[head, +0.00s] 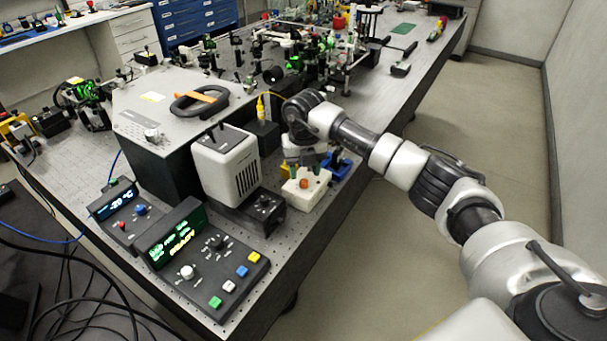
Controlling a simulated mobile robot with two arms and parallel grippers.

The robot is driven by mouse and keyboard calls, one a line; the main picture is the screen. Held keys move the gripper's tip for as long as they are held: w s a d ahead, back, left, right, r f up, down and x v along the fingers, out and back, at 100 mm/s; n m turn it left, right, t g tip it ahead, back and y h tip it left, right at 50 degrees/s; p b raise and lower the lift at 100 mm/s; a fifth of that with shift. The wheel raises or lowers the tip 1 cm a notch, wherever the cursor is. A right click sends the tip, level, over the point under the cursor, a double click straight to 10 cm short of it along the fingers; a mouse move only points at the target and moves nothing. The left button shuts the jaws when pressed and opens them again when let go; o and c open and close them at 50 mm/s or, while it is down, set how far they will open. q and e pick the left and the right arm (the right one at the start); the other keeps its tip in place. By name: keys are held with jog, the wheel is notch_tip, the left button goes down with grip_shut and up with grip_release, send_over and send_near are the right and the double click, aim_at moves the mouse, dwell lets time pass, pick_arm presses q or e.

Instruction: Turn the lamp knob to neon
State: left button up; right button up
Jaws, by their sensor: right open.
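A grey-white vented housing (226,165) with a dark handle on top stands near the front of the bench. A small black box with a knob (265,203) sits at its front right foot. The control panel (212,262) in front has a lit green display, a white knob (187,271) and a black knob (216,243) ringed by small marks. I cannot tell which knob is the lamp's, nor read its setting. My right gripper (308,163) is open, pointing down over a white block (306,188) right of the housing; its fingertips are partly hidden. My left gripper is out of view.
A second panel (126,212) with a blue display stands at left. A large grey box (170,112) with a black ring-shaped handle is behind the housing. A blue holder (337,165) is beside the white block. Optics crowd the far bench. Floor at right is clear.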

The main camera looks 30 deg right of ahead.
aim_at(304, 181)
notch_tip(304, 181, down, 3)
jog(key=shift+f, duration=0.1)
jog(key=c, duration=0.5)
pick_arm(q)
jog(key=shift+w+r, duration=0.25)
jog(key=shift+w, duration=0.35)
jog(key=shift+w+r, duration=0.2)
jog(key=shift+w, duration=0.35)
pick_arm(e)
grip_shut()
